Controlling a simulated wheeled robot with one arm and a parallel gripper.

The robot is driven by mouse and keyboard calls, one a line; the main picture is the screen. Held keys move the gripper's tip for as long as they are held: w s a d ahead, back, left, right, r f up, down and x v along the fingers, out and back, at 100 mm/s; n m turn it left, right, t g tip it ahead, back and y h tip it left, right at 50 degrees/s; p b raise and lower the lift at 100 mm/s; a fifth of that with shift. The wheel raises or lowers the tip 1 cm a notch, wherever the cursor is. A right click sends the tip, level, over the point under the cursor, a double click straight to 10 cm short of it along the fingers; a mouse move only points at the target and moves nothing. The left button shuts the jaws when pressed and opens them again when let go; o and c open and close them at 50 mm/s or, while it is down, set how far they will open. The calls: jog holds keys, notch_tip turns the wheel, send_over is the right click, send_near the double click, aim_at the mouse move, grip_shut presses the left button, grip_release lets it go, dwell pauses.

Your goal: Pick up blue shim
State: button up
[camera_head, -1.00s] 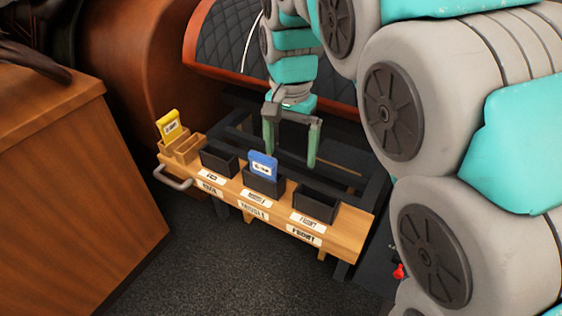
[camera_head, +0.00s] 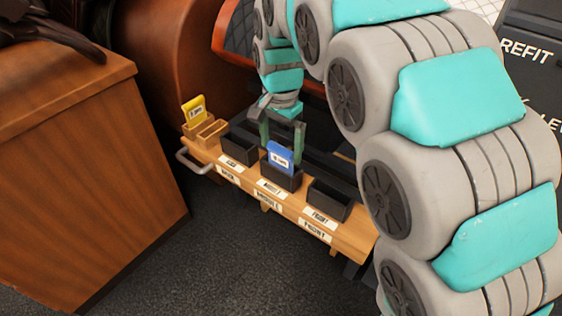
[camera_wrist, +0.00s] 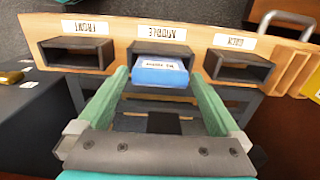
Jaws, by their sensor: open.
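The blue shim (camera_head: 280,156) stands upright in the middle black bin (camera_head: 283,179) on the wooden shelf, its upper part with a white label showing above the rim. Its lower part is hidden in the bin. In the wrist view the blue shim (camera_wrist: 160,72) lies ahead of and between the fingertips. My gripper (camera_head: 283,140) is open and empty, with its green fingers just behind and above the shim in the head view. The fingertips (camera_wrist: 163,78) show on either side of the shim in the wrist view, and I cannot tell whether they touch it.
A yellow shim (camera_head: 194,110) stands in a wooden holder (camera_head: 205,130) at the shelf's left end. Empty black bins flank the middle one, the left bin (camera_head: 239,149) and the right bin (camera_head: 330,199). A wooden cabinet (camera_head: 85,190) stands at the left.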

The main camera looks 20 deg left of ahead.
jog(key=shift+f, duration=0.8)
jog(key=c, duration=1.1)
jog(key=shift+r, duration=0.1)
jog(key=shift+c, duration=0.2)
